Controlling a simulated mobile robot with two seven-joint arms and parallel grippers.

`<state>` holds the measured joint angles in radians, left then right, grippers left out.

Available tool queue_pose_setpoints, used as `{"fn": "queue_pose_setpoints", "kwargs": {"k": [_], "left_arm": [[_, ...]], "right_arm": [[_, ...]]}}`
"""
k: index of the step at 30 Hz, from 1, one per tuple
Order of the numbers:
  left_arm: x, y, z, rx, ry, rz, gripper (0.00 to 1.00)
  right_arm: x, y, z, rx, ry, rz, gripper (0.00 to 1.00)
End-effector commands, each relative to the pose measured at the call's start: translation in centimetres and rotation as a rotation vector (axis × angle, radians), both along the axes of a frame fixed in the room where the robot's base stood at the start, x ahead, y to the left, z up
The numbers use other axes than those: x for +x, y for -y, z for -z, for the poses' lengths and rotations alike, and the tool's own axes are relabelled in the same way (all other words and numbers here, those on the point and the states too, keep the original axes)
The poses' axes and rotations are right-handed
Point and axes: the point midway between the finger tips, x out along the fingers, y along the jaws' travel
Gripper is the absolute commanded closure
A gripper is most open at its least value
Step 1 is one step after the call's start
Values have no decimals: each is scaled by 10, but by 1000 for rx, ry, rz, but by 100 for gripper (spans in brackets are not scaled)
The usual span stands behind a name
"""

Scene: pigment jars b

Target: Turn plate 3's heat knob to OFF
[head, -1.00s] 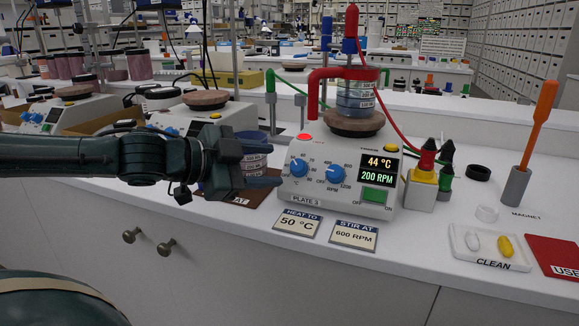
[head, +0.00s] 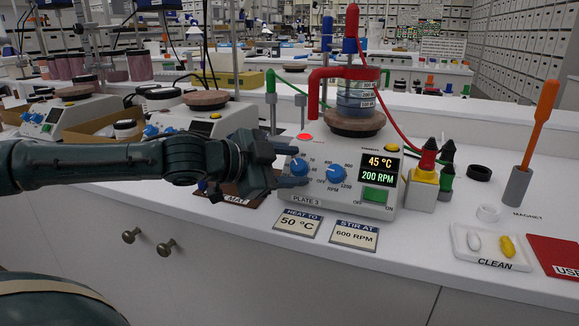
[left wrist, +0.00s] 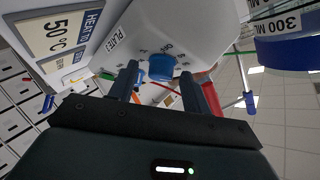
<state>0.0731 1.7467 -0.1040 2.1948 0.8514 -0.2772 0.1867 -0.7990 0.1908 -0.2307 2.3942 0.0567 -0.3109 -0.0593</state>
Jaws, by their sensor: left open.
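Plate 3 (head: 300,200) is a white stirrer with a display (head: 381,170) reading 45 °C and 200 RPM. Its blue heat knob (head: 299,167) is at the left of the sloped front; it also shows in the left wrist view (left wrist: 161,67). I cannot read its pointer. My left gripper (head: 293,164) has come in from the left to the knob. In the left wrist view the open fingers (left wrist: 160,74) stand on either side of the knob, with gaps showing; I cannot tell whether they touch it. My right gripper is not in view.
A blue stir knob (head: 336,174) sits just right of the heat knob. A beaker (head: 357,97) with red clamp and hoses stands on the round top. Cards reading 50 °C (head: 299,222) and 600 RPM (head: 354,235) lie in front. Another stirrer (head: 215,122) stands behind my arm.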

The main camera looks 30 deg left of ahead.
Motion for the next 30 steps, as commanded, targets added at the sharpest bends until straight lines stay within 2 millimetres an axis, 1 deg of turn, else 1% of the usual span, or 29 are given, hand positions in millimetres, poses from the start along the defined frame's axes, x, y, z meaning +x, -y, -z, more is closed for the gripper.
{"fn": "queue_pose_setpoints", "kwargs": {"k": [8, 24, 30], "left_arm": [[0, 0, 0, 0, 1, -1, 51], [0, 0, 0, 0, 0, 0, 96], [0, 0, 1, -10, 3, -8, 96]], "right_arm": [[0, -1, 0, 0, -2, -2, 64], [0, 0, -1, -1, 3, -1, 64], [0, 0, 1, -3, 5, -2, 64]]}}
